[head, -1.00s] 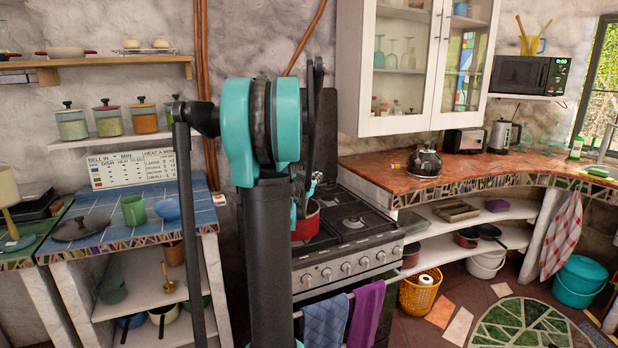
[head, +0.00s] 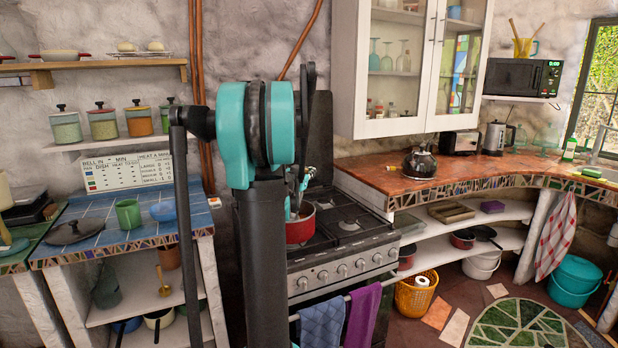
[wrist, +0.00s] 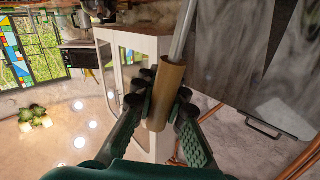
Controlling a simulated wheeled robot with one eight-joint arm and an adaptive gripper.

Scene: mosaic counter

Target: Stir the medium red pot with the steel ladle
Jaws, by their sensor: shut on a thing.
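The red pot (head: 301,230) stands on the stove, its left side hidden behind my arm in the head view. My gripper (wrist: 160,100) is shut around the tan-brown handle (wrist: 166,84) of the steel ladle in the wrist view. The ladle's thin steel shaft (wrist: 184,35) runs up out of that frame. In the head view my gripper is partly hidden behind my arm, just above the pot. A thin part dips toward the pot opening there, but the ladle's bowl is hidden, and I cannot tell whether it touches the pot.
The stove (head: 345,262) has bare burners right of the pot. A kettle (head: 420,163) stands on the orange counter (head: 385,177) to the right. The blue-tiled counter (head: 90,210) at left holds a green cup (head: 128,213), a blue bowl (head: 164,211) and a dark lid (head: 74,231).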

